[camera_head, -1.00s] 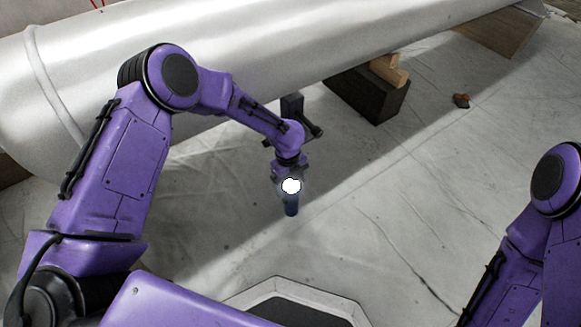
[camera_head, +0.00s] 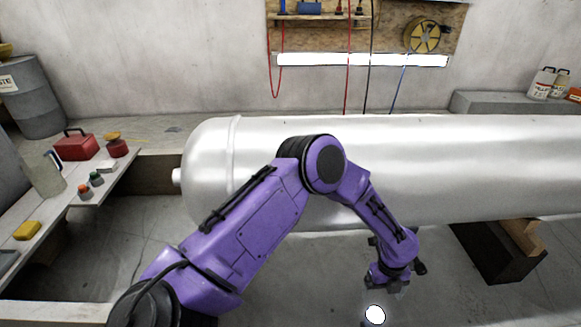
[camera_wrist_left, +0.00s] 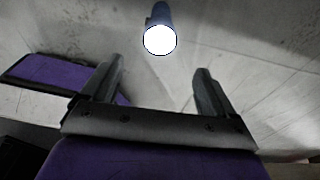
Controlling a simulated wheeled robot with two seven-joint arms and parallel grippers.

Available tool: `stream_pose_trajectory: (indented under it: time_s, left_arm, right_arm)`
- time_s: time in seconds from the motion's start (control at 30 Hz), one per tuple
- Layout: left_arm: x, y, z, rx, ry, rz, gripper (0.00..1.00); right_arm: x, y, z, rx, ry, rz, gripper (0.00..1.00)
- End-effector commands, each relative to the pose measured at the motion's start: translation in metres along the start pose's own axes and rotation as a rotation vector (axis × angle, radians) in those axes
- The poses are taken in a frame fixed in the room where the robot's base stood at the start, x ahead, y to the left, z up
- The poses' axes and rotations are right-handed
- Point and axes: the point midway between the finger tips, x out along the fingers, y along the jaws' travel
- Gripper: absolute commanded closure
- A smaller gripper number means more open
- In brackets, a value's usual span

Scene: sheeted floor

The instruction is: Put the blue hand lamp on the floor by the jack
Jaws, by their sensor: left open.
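The blue hand lamp (camera_head: 375,315) is at the bottom edge of the head view, its round face glowing white; little of its blue body shows there. In the left wrist view the lamp (camera_wrist_left: 160,40) is on the grey floor just beyond my fingertips, with its dark blue body behind the lit face. My left gripper (camera_head: 388,288) is just above the lamp in the head view. In the left wrist view its two fingers (camera_wrist_left: 157,75) are apart with nothing between them. A dark part (camera_head: 420,267) behind my left wrist may be the jack; my arm hides most of it.
A big silver tank (camera_head: 480,165) lies across the scene behind my arm, close to it. A dark block with wood (camera_head: 495,252) stands under its right part. A bench (camera_head: 95,215) with cans and bottles is at left. A drum (camera_head: 35,100) stands behind.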

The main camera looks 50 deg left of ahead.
Motion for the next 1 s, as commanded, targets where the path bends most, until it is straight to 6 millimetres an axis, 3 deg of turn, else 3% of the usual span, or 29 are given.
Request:
stream_pose_trajectory:
  time_s: [0.07,0.17,0.3,0.4,0.53,0.6,0.7,1.0]
  left_arm:
    - [0.020,0.012,-0.017,-0.125,0.038,-0.013,0.12]
    - [0.060,0.044,-0.053,-0.509,0.120,-0.054,0.12]
    - [0.104,0.113,-0.086,-1.243,0.175,-0.112,0.12]
    - [0.116,0.181,-0.089,-1.807,0.132,-0.200,0.12]
    - [0.102,0.267,-0.075,-2.371,0.020,-0.421,0.12]
    - [0.088,0.300,-0.067,-2.551,-0.026,-0.553,0.12]
    - [0.073,0.326,-0.060,-2.680,-0.060,-0.683,0.12]
    - [0.069,0.330,-0.059,-2.715,-0.061,-0.727,0.12]
  right_arm:
    - [0.000,0.000,0.000,0.000,0.000,0.000,0.04]
    - [0.000,0.000,0.000,-0.001,0.000,0.000,0.04]
    - [0.000,0.000,0.000,-0.001,0.000,0.000,0.04]
    - [0.000,0.000,0.000,-0.001,0.000,0.000,0.04]
    - [0.000,0.000,0.000,-0.001,-0.001,0.000,0.04]
    - [0.000,0.000,0.000,-0.001,-0.001,0.000,0.04]
    - [0.000,0.000,0.000,-0.001,-0.001,0.000,0.04]
    - [0.000,0.000,0.000,-0.001,-0.001,0.000,0.04]
